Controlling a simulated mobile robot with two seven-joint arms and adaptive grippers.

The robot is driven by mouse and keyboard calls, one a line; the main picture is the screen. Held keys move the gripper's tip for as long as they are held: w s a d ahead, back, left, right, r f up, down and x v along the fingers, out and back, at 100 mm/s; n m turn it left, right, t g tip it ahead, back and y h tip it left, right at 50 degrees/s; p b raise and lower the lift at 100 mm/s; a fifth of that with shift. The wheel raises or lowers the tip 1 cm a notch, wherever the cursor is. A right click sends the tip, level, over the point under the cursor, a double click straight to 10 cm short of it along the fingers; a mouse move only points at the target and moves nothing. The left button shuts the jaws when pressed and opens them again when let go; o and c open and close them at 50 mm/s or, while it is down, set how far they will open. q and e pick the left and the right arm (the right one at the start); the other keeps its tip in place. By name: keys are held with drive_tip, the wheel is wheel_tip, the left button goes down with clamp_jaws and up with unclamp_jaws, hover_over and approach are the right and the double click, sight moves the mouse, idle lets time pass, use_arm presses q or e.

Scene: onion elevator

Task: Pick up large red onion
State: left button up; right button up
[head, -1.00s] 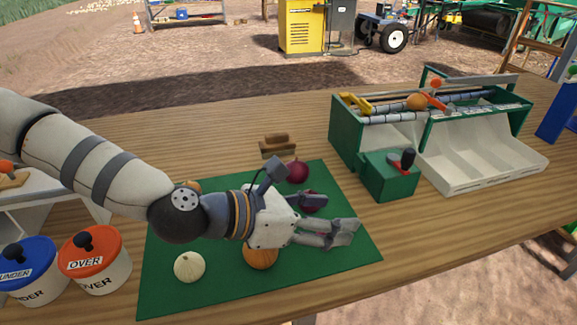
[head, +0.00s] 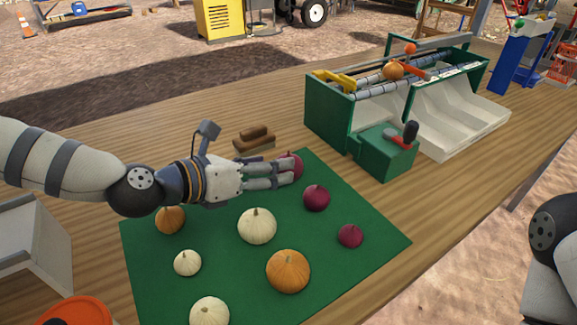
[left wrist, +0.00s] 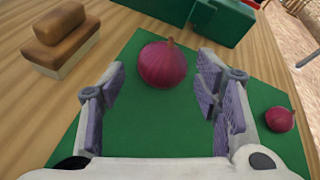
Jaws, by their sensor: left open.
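In the left wrist view this large red onion (left wrist: 163,64) lies just ahead, roughly centred between the spread, empty fingers of the gripper (left wrist: 160,100). My right gripper is out of view.
White and orange pumpkin-like onions (head: 257,226) (head: 288,271) lie on the green mat (head: 370,255). A wooden-handled brush (head: 254,140) stands behind the gripper. A green machine with rollers and a white chute (head: 460,118) stands at the back right.

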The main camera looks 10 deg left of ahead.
use_arm(q)
drive_tip(key=x, duration=0.6)
drive_tip(key=shift+d, duration=0.2)
drive_tip(key=shift+r, duration=0.1)
drive_tip(key=c, duration=1)
